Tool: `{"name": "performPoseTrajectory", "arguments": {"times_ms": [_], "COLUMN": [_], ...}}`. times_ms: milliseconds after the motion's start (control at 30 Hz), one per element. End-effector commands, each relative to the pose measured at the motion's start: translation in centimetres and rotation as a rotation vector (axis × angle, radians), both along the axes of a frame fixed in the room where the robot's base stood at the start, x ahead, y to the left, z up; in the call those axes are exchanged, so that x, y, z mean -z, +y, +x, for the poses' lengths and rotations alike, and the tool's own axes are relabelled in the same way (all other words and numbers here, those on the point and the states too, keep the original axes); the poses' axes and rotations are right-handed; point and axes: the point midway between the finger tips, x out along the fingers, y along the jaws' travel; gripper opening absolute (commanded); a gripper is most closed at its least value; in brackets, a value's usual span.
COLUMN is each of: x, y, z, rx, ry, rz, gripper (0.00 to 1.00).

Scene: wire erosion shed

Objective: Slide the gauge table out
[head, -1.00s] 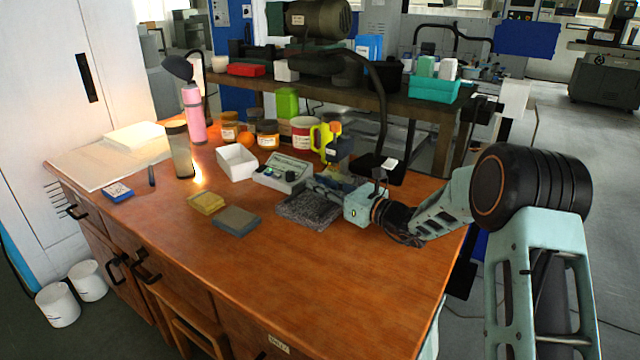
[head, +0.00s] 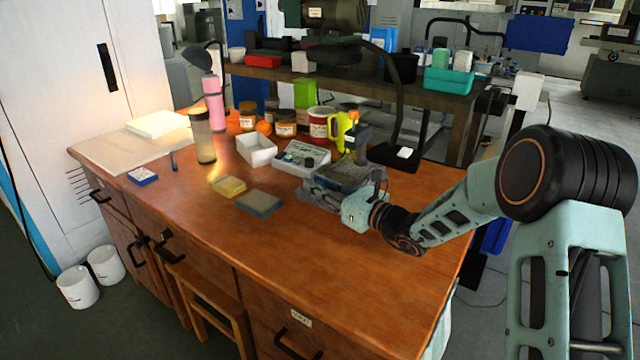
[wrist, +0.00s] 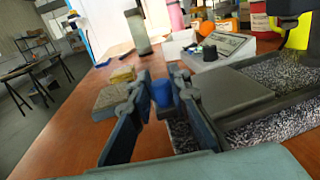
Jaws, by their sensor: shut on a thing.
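The gauge table looks like a flat dark grey slab (wrist: 228,97) on a speckled granite base (wrist: 275,112), right of my fingers in the wrist view. A blue knob (wrist: 161,93) stands at the slab's near end. My gripper (wrist: 161,84) is shut on this knob, with one finger on each side. In the head view my gripper (head: 331,192) is low over the bench at the gauge's near side. My gripper and arm hide part of the granite base (head: 318,196) there. The gauge's dark upright (head: 361,150) rises behind.
On the wooden bench (head: 190,225), a grey block (head: 259,204) and a yellow block (head: 228,187) lie left of the gauge. A grey control box (head: 301,158), a white tray (head: 257,150) and a yellow bottle (head: 345,130) stand close behind. The bench front is clear.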

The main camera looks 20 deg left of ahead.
Motion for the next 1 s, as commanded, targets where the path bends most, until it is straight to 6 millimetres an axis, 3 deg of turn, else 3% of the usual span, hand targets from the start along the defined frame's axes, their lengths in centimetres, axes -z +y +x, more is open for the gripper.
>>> {"name": "performPoseTrajectory", "arguments": {"times_ms": [233, 267, 400, 767, 1000], "x": [0.4, 0.4, 0.3, 0.2, 0.2], "y": [0.3, 0.3, 0.3, -0.3, -4.0], "z": [-0.6, -0.6, -0.6, -0.6, -2.5], "rx": [-0.014, -0.015, -0.013, -0.008, -0.005], "ry": [0.005, 0.006, 0.005, 0.003, 0.005], "rz": [-0.002, -0.002, -0.002, -0.002, -0.001], "gripper": [0.0, 0.2, 0.35, 0.35, 0.35]}}
